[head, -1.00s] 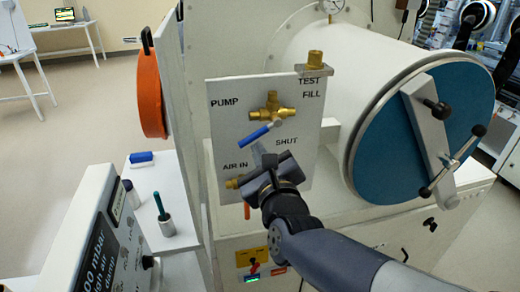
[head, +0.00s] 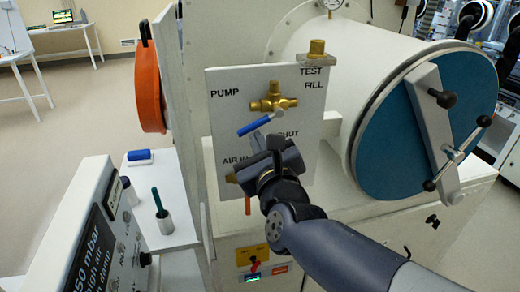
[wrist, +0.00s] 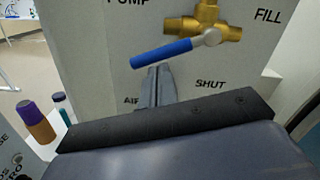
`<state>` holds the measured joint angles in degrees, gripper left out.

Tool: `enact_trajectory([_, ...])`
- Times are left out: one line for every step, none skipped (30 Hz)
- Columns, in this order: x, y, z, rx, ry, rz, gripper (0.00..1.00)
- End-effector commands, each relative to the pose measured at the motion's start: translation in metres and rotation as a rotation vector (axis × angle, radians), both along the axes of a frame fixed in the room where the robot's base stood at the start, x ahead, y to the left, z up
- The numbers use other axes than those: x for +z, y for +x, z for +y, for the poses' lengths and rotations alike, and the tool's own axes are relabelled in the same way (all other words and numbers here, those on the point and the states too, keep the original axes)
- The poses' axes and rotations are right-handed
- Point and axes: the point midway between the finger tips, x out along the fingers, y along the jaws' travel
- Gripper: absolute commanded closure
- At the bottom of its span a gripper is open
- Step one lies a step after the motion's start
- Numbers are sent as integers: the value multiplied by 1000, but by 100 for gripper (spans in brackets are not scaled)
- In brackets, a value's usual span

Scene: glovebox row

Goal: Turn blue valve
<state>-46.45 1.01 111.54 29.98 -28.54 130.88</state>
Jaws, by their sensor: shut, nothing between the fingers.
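The blue valve handle (head: 255,126) sits on a brass valve body (head: 272,103) on the white panel (head: 228,110). The handle points left and slightly down from its pivot, between the PUMP and AIR IN labels. It also shows in the wrist view (wrist: 163,53). My gripper (head: 258,140) is shut and empty, just below the handle. In the wrist view its fingertips (wrist: 158,70) come up close beneath the blue handle. I cannot tell whether they touch it. My gripper covers part of the AIR IN and SHUT labels.
An orange handle (head: 247,206) hangs at a lower brass fitting (head: 231,178), left of my gripper. A brass fitting (head: 317,49) stands at the panel's top right. A white cylinder with a blue door (head: 400,150) lies to the right. A white shelf (head: 180,232) with small items is at left.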

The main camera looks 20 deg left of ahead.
Motion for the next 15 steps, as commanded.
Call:
enact_trajectory([-2, 0, 0, 0, 18, 6, 100])
enact_trajectory([-2, 0, 0, 0, 30, 14, 100])
enact_trajectory([-1, 0, 0, 0, 47, 24, 100])
enact_trajectory([0, 0, 0, 1, 60, 32, 100])
enact_trajectory([0, 0, -1, 1, 75, 41, 100])
enact_trajectory([2, 0, -1, 0, 96, 53, 100])
enact_trajectory([3, 0, 0, 1, 112, 63, 100])
enact_trajectory([4, 0, 0, 1, 129, 73, 100])
enact_trajectory([6, 0, 0, 1, 152, 89, 100])
enact_trajectory([7, 0, 0, 1, 170, 100, 100])
enact_trajectory([9, -1, 1, 2, 186, 110, 100])
enact_trajectory([11, -1, 1, 2, 207, 123, 100])
enact_trajectory([12, -1, 2, 2, 222, 134, 100])
enact_trajectory([14, -1, 2, 2, 237, 142, 100])
enact_trajectory([15, -2, 3, 2, 254, 152, 100])
